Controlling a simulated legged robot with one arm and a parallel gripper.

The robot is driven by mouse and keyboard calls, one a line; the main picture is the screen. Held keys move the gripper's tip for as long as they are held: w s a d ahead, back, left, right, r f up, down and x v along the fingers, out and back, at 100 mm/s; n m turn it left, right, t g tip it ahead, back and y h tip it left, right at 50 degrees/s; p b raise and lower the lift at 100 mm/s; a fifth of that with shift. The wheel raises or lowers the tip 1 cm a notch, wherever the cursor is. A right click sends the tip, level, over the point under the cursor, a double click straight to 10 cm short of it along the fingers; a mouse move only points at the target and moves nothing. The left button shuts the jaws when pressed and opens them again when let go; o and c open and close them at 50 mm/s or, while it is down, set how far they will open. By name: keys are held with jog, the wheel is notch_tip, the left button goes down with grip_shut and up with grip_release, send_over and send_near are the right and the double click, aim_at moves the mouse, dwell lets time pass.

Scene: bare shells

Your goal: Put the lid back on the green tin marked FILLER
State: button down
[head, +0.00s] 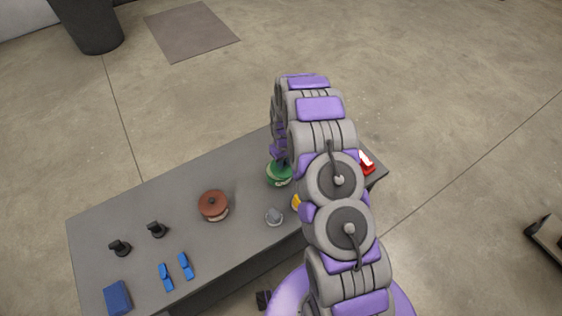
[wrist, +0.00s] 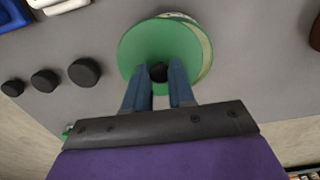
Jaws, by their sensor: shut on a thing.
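My gripper (wrist: 160,70) is shut on the black knob (wrist: 158,73) of a round green lid (wrist: 145,45) in the wrist view. The green tin (wrist: 207,55) lies beneath the lid, and a pale band of its side shows at the right. The lid sits off to the left of the tin in this view, and I cannot tell whether the two touch. No FILLER marking is readable. In the head view the green tin and lid (head: 280,174) show small on the bench, partly behind my arm.
The grey bench (head: 130,215) also holds a brown lidded tin (head: 213,204), two black-topped items, blue clips (head: 185,265), a blue box (head: 117,298), a small grey item (head: 274,215) and a red item (head: 367,164). Three black round pieces (wrist: 45,80) stand left of the lid in the wrist view.

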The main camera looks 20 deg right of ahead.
jog(key=shift+d, duration=0.6)
jog(key=shift+a, duration=1.65)
jog(key=shift+d+f, duration=0.1)
jog(key=shift+d, duration=0.35)
jog(key=shift+a, duration=0.35)
jog(key=shift+d+f+p, duration=0.1)
jog(key=shift+d+p, duration=0.2)
jog(key=shift+p, duration=0.05)
jog(key=shift+a, duration=0.1)
